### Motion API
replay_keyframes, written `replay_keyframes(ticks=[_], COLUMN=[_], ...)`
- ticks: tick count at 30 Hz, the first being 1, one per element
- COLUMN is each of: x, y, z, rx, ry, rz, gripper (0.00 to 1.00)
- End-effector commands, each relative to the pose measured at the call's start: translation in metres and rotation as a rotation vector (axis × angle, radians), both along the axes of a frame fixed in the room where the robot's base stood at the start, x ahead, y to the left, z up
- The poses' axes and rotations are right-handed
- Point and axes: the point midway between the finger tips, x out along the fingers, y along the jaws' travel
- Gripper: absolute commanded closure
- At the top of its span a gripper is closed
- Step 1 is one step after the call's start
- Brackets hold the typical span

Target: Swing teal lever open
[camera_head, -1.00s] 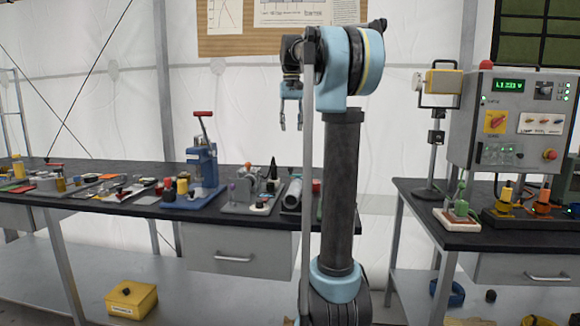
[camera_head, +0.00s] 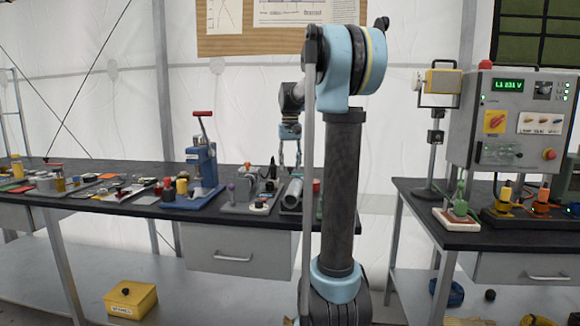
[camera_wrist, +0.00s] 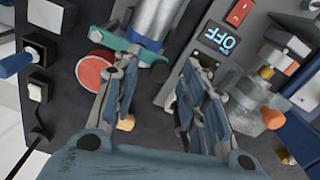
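A teal part, apparently the lever (camera_wrist: 112,41), sits at the lower end of a metal cylinder (camera_wrist: 150,18) in the wrist view. It runs across the cylinder's end. My gripper (camera_wrist: 160,65) is open, its two fingers well apart and nothing between them but the dark surface and the cylinder's end. The left fingertip overlaps the teal part in the picture; contact cannot be told. In the head view my gripper (camera_head: 289,160) hangs over the bench above the grey cylinder (camera_head: 292,193); the lever cannot be made out there.
A red disc (camera_wrist: 95,72) lies left of the fingers. A box with an OFF display (camera_wrist: 222,41) and a brass fitting with an orange knob (camera_wrist: 273,118) stand to the right. The blue press (camera_head: 203,165) stands left on the crowded bench.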

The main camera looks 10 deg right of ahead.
Motion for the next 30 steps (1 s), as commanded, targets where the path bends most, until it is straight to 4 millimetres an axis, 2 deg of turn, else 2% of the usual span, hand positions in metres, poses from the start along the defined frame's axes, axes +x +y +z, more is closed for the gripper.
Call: replay_keyframes(ticks=[10,11,15,16,23,30], x=[0.0,0.0,0.0,0.0,0.0,-0.003], y=[0.0,0.0,-0.001,-0.001,-0.001,0.018], z=[-0.004,-0.004,-0.004,-0.004,-0.004,-0.003], rx=[0.0,0.0,0.0,0.0,0.0,0.002], ry=[0.0,0.0,0.0,0.0,0.0,0.0], rz=[0.0,0.0,-0.001,-0.001,0.002,0.063], gripper=[0.6,0.65,0.97,1.0,1.0,1.0])
